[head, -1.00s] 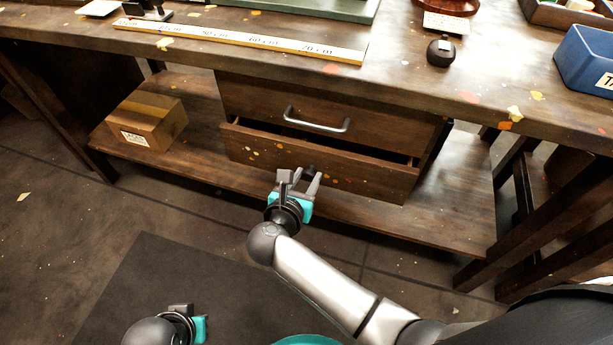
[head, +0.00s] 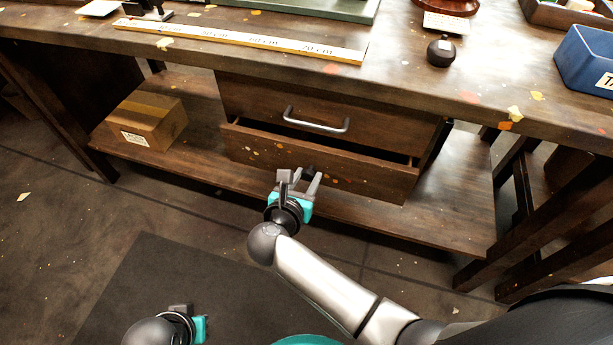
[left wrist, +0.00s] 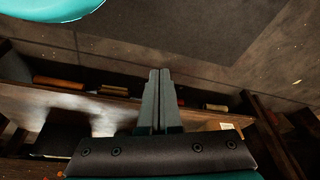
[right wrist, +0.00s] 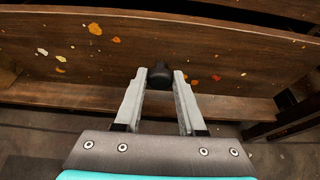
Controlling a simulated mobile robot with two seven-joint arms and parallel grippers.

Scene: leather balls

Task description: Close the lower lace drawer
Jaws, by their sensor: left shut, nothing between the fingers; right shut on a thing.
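The lower lace drawer (head: 360,175) is a brown wooden front with paint flecks, standing out a little from the cabinet under the bench. A dark gap shows along its top edge. The drawer front also fills much of the right wrist view (right wrist: 225,70). My right gripper (head: 299,180) is at the drawer front, its fingers shut on the small black knob (right wrist: 160,75) in the right wrist view. My left gripper (left wrist: 160,78) is shut and empty, low at the left in the head view, away from the drawer.
The upper drawer (head: 260,103) has a metal bar handle (head: 316,122) and is shut. A cardboard box (head: 142,122) stands on the lower shelf to the left. The bench top carries a ruler, a black round object (head: 441,51) and a blue bin (head: 588,60).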

